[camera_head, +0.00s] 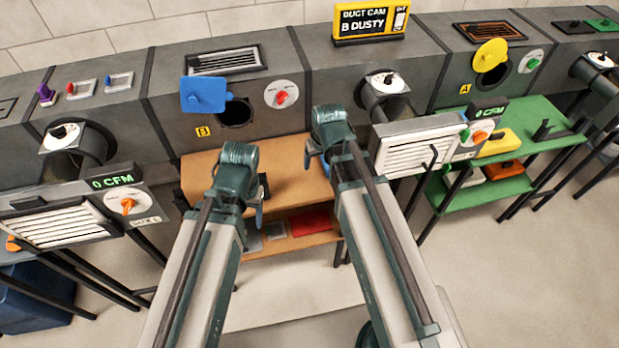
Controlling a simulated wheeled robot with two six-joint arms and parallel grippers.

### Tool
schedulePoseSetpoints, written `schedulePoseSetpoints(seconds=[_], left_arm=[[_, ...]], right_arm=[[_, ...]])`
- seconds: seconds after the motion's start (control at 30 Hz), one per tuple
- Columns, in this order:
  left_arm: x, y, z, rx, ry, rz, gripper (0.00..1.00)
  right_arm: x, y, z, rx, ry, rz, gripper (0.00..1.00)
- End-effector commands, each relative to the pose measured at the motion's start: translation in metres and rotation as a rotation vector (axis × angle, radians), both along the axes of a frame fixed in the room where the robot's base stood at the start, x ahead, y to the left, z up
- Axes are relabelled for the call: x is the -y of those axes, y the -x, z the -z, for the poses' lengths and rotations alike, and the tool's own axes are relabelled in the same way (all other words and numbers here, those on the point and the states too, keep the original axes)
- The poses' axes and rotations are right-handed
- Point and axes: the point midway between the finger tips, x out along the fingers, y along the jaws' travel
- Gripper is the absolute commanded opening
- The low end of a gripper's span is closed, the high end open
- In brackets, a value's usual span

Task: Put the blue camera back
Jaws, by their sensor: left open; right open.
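A small blue thing (333,153), possibly the blue camera, shows at the right end of the wooden shelf (290,181). My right arm hides most of it, so I cannot tell its shape. My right gripper (318,152) is open beside it; I cannot tell whether they touch. My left gripper (261,198) is open over the front middle of the wooden shelf, with nothing seen in it. Behind the shelf, the round duct opening B (236,113) is uncovered, with its blue cover (205,95) swung to the upper left. A yellow sign (370,22) reads "DUCT CAM B DUSTY".
A lower shelf holds a red item (310,222) and grey items. Vent hoods stand at left (60,222) and right (412,150). A green table (540,135) with a yellow item (497,141) is at right. A yellow cover (490,54) hangs by duct A.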

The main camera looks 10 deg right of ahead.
Motion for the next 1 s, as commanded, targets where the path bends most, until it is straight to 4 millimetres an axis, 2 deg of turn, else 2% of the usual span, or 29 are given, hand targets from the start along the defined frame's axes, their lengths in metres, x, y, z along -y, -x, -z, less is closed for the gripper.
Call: schedulePoseSetpoints(seconds=[0.03,0.1,0.2,0.33,0.47,0.77,1.0], left_arm=[[0.000,0.000,0.000,0.000,0.000,0.000,0.63],[0.000,0.000,0.000,0.000,0.000,0.000,0.63],[0.000,0.000,0.000,0.000,0.000,0.000,0.63],[0.000,0.000,0.000,0.000,0.000,0.000,0.63],[0.000,0.000,0.000,0.000,0.000,0.000,0.63],[0.000,0.000,-0.002,0.000,0.000,0.000,0.63],[0.000,0.000,-0.032,0.000,0.000,0.000,0.63]], right_arm=[[-0.025,0.027,0.003,-0.051,0.017,-0.045,0.71],[-0.050,0.056,0.006,-0.120,0.043,-0.091,0.71],[-0.074,0.094,0.007,-0.204,0.086,-0.143,0.71],[-0.091,0.127,0.007,-0.275,0.132,-0.184,0.71],[-0.096,0.139,0.007,-0.304,0.153,-0.196,0.71],[-0.096,0.139,0.004,-0.306,0.154,-0.196,0.71],[-0.096,0.139,-0.025,-0.305,0.153,-0.196,0.71]])
